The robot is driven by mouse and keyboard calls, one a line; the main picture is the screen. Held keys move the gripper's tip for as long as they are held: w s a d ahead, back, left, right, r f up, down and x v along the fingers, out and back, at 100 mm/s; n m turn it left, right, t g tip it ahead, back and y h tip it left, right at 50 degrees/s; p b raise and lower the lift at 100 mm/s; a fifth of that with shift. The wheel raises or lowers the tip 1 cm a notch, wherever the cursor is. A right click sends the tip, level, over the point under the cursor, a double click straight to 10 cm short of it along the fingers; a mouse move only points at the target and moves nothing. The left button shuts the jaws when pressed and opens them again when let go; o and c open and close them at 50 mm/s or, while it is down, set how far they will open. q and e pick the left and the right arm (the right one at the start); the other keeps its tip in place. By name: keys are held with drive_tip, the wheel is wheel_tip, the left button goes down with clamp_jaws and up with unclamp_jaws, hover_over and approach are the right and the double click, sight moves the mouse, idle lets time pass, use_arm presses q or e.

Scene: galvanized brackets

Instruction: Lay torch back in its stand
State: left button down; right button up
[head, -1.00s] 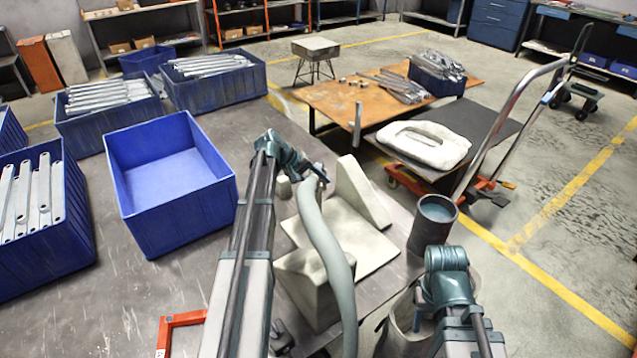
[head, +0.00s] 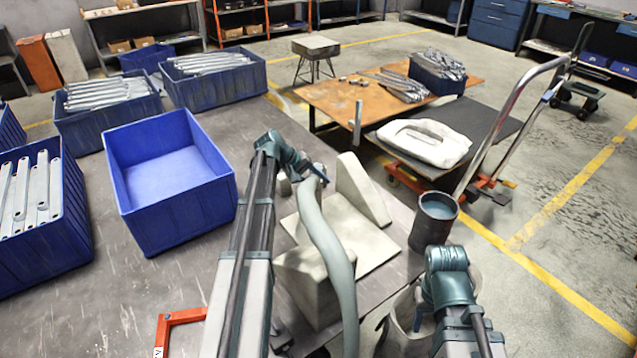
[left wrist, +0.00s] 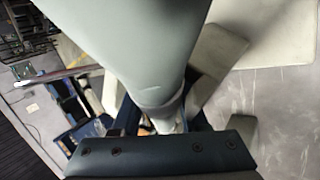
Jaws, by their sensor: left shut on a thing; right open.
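The torch (head: 326,238) is a long, curved grey-green tube in the head view. It hangs over the stand and runs down to the bottom edge. My left gripper (head: 316,176) is shut on it near its upper end. In the left wrist view the torch (left wrist: 135,45) fills the upper middle and passes down behind the dark gripper body. The pale stand (head: 374,248) has a flat plate, a wedge at the back and a block in front. The torch hides part of it; contact cannot be told. My right gripper (head: 418,318) is open, mostly hidden below its wrist.
An empty blue bin (head: 165,175) stands left of my left arm, with bins of metal brackets beyond. A dark cylindrical pot (head: 436,218) stands right of the stand, and a pale bucket (head: 398,325) below it. A red angle piece (head: 165,330) lies at the front.

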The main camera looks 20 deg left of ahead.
use_arm(q)
drive_tip(key=shift+f, duration=0.15)
drive_tip(key=shift+c, duration=1.8)
unclamp_jaws()
drive_tip(key=p+v, duration=1)
drive_tip(key=v, duration=0.3)
drive_tip(key=shift+s+a+r, duration=0.15)
drive_tip(key=shift+s+r, duration=0.1)
drive_tip(key=shift+r, duration=0.05)
